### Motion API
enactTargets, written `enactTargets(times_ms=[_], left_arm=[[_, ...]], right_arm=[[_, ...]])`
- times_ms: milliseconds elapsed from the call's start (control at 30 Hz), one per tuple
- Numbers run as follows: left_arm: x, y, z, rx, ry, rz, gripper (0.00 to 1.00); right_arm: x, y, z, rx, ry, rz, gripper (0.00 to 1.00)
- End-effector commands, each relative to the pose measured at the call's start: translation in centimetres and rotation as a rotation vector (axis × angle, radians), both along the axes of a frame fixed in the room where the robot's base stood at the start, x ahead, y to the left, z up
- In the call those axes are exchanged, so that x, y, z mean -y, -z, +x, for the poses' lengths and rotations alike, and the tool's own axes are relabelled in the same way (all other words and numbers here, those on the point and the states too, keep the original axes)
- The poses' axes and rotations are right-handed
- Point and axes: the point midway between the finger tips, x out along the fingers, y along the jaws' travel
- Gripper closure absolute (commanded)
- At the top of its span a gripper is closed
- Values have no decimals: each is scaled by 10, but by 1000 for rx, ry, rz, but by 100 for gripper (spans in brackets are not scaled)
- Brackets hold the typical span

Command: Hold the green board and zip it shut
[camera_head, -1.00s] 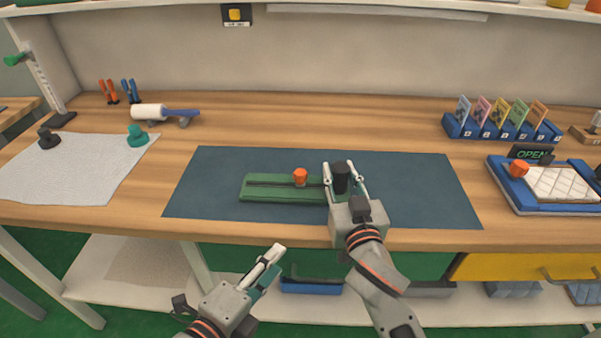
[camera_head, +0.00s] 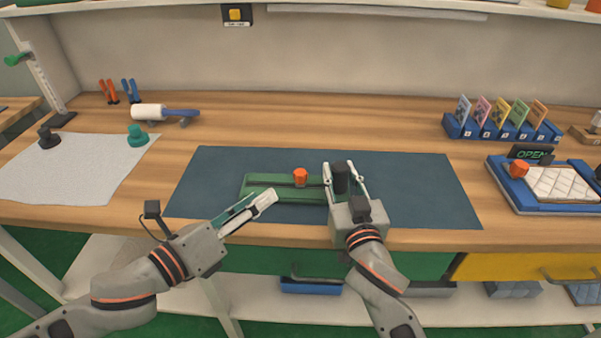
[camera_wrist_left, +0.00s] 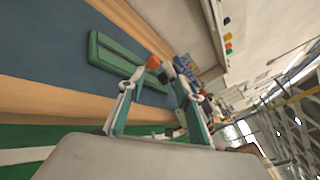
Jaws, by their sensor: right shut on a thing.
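The green board (camera_head: 285,193) lies on the dark blue mat, with a groove along its length and an orange zipper knob (camera_head: 300,177) near its middle. It also shows in the left wrist view (camera_wrist_left: 112,55). My right gripper (camera_head: 343,170) is at the board's right end, its fingers closed on a black upright knob (camera_head: 341,180). My left gripper (camera_head: 262,200) is at the front left of the board, above the mat's front edge. Its fingers stand apart and empty in the left wrist view (camera_wrist_left: 155,82).
The blue mat (camera_head: 420,190) is clear right of my right gripper. A blue tray (camera_head: 515,203) with a quilted white pad lies at the right. A card rack (camera_head: 500,132), lint roller (camera_head: 150,111) and grey cloth (camera_head: 80,175) sit around the mat.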

Motion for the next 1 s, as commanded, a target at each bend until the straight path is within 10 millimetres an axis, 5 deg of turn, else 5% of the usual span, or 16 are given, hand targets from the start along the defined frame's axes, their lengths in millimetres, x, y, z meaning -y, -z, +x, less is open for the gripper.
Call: enactTargets(times_ms=[400,667,1000], left_arm=[[10,23,18,428,15,487,66],[21,25,32,462,15,526,66],[56,24,85,460,16,524,66]], right_arm=[[0,-2,0,3,-1,3,100],[0,-2,0,3,-1,3,100],[0,-2,0,3,-1,3,100]])
